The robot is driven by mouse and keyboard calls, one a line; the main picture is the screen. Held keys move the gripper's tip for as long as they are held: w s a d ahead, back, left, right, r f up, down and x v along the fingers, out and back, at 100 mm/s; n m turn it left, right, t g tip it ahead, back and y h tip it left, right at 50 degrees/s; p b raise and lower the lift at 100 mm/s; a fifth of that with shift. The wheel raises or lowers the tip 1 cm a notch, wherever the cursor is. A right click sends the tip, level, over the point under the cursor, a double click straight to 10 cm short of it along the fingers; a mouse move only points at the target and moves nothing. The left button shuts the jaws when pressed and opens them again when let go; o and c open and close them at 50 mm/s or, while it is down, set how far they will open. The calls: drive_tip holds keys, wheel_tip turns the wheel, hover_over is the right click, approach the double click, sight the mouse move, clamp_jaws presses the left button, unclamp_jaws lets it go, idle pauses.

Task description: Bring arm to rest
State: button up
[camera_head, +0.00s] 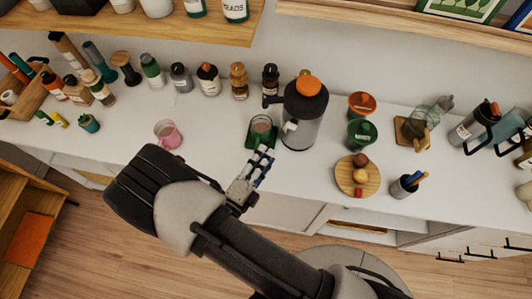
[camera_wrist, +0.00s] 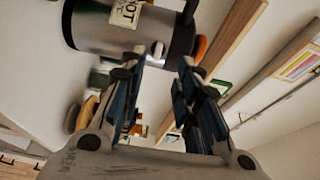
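My gripper (camera_head: 263,156) is at the end of my bent dark arm, at the front edge of the white counter (camera_head: 215,150). In the head view its fingertips are close in front of a green tray (camera_head: 252,138) with a small cup (camera_head: 262,124) on it; I cannot tell whether they touch the tray. In the wrist view the two blue-black fingers (camera_wrist: 156,72) stand apart with nothing between them. A large grey pot with an orange lid (camera_head: 304,112) stands just right of the tray; it also shows large in the wrist view (camera_wrist: 115,27).
A pink mug (camera_head: 168,134) stands left of my gripper. To the right are a green cup (camera_head: 361,134), a round wooden board (camera_head: 357,176) and a dark holder (camera_head: 403,187). Several bottles line the back wall. Wooden shelves (camera_head: 165,28) hang above. Wooden floor (camera_head: 130,235) lies in front.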

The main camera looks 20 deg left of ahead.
idle(0.4)
drive_tip(key=w+d+r+m+g+h+b, duration=0.15)
drive_tip(key=d+r+m+g+h, duration=0.45)
drive_tip(key=d+m, duration=0.6)
drive_tip(key=w+d+r+m+g+h+b, duration=0.1)
drive_tip(key=w+d+r+m+g+h, duration=0.15)
drive_tip(key=d+r+m+g, duration=0.75)
drive_tip(key=s+d+r+m+t+y+b, duration=0.1)
drive_tip(key=s+d+r+m+y, duration=0.2)
drive_tip(key=m, duration=1.2)
drive_tip(key=s+d+r+m+t+y+b, duration=0.1)
drive_tip(key=s+d+r+m+y, duration=0.3)
drive_tip(key=m, duration=1.1)
drive_tip(key=s+d+t+y, duration=0.1)
drive_tip(key=s+y, duration=0.2)
drive_tip(key=s, duration=0.2)
drive_tip(key=shift+r+m+y+b, duration=0.2)
drive_tip(key=shift+m+y+b, duration=0.1)
drive_tip(key=shift+m+y, duration=0.1)
